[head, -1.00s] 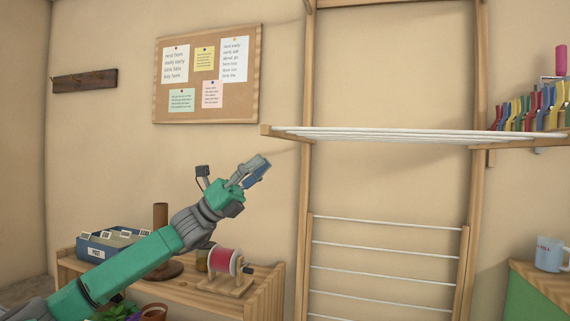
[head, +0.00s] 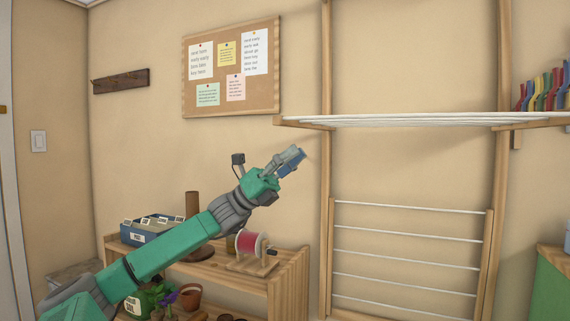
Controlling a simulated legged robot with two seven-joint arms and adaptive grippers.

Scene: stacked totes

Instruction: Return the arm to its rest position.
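My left arm (head: 178,250) comes in from the lower left, green with grey joints, and reaches up to the right. My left gripper (head: 291,162) is at its end, raised in front of the beige wall, below the corkboard and left of the wooden rack. Its grey and blue fingers overlap from this angle, so I cannot tell whether they are apart. I see no object held in it. My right arm and gripper are not in view.
A wooden shelf (head: 290,283) below my arm holds a blue file box (head: 150,232), a brown post (head: 192,206) and a red spool (head: 250,243). A drying rack (head: 410,121) juts from the wall at right. Potted plants (head: 190,297) sit lower. The wall around the gripper is clear.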

